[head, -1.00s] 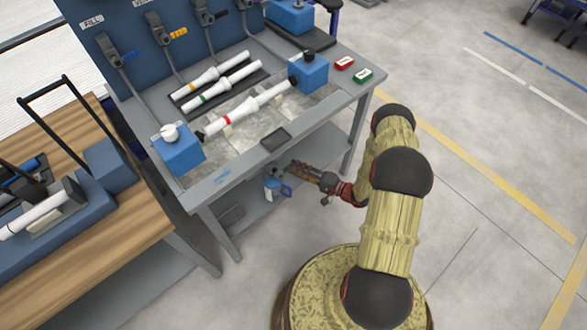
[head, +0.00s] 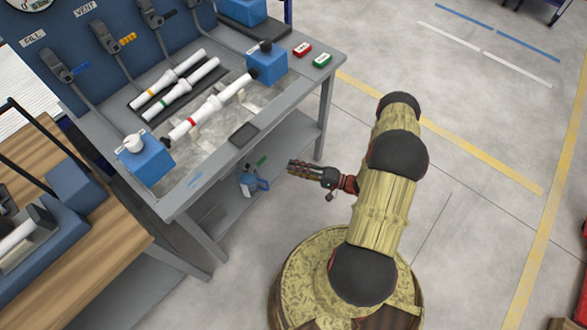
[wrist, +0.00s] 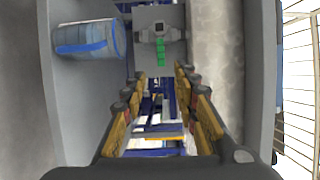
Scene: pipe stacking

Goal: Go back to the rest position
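My gripper (head: 291,166) is in front of the workbench, below the level of its top and apart from it. It also shows in the wrist view (wrist: 155,82), where its two fingers stand apart with nothing held between them. On the bench, a white pipe with a red band (head: 214,107) lies across supports between two blue blocks. A white pipe with an orange band (head: 169,79) and one with a green band (head: 181,89) lie side by side on a dark tray (head: 134,104) behind it.
The grey workbench (head: 213,168) stands left of my arm. A wooden table (head: 95,273) with blue equipment is at the left. Open floor (head: 480,200) lies to the right.

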